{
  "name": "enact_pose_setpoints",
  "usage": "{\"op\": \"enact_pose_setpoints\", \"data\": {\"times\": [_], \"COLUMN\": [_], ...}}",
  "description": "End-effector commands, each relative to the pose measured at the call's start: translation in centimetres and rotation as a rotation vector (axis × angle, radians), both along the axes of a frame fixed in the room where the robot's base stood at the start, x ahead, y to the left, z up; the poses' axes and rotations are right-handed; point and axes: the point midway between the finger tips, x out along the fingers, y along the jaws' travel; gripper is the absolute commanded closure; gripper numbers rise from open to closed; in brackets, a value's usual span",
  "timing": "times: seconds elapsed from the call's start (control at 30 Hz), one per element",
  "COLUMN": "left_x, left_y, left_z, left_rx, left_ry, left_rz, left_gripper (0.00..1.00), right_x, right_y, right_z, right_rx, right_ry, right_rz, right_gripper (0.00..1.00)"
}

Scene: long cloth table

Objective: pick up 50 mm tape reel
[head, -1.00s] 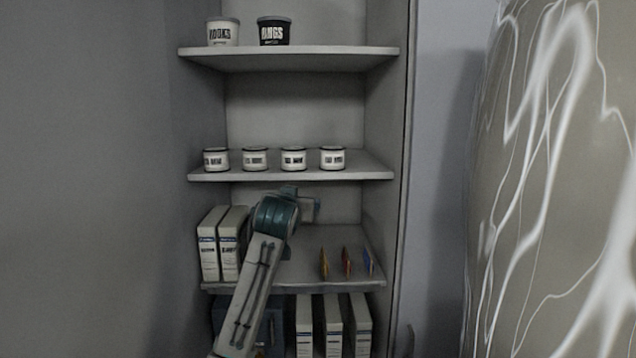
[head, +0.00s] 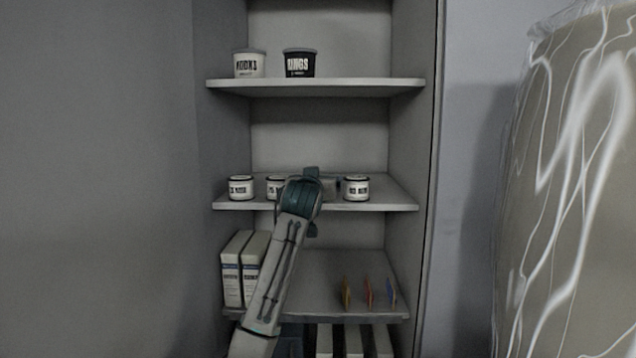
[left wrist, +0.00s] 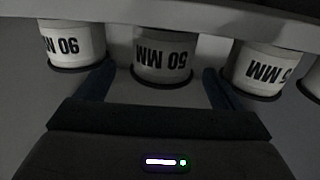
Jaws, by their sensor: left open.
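The 50 mm tape reel (left wrist: 163,52) is a white round container with a dark rim. Its label appears upside down in the middle of the left wrist view. In the head view it is hidden behind my left gripper (head: 326,186), at the middle shelf. My left gripper, also seen in the left wrist view (left wrist: 157,86), is open and empty. Its fingers point at the reel, one toward each side, with gaps visible. I cannot tell how far the fingertips reach along it. My right gripper is not in view.
Similar reels flank it: one (head: 356,188) to the right, others (head: 240,188) to the left on the middle shelf (head: 390,205). Tubs (head: 299,63) stand on the shelf above. Boxes (head: 237,270) and thin packets (head: 368,292) stand below.

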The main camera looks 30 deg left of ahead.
Motion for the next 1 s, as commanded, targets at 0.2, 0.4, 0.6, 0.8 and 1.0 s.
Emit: {"op": "enact_pose_setpoints", "data": {"times": [0.2, 0.4, 0.6, 0.8, 1.0], "left_x": [2.2, 2.5, 2.4, 2.4, 2.4], "left_y": [1.2, 1.3, 1.3, 1.3, 1.3], "left_z": [0.2, -0.1, -0.1, 0.0, 0.0], "left_rx": [0.000, 0.001, 0.001, 0.001, 0.001], "left_ry": [0.002, 0.000, 0.000, 0.000, 0.000], "left_rz": [0.000, 0.000, 0.000, 0.000, 0.000], "left_gripper": [0.12, 0.12, 0.37, 0.64, 0.64], "right_x": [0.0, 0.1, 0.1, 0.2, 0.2], "right_y": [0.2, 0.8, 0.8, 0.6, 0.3], "right_z": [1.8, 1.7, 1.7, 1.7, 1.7], "right_rx": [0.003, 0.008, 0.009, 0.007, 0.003], "right_ry": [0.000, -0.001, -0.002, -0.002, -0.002], "right_rz": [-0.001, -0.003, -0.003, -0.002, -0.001], "right_gripper": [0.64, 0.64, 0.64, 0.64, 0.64]}}
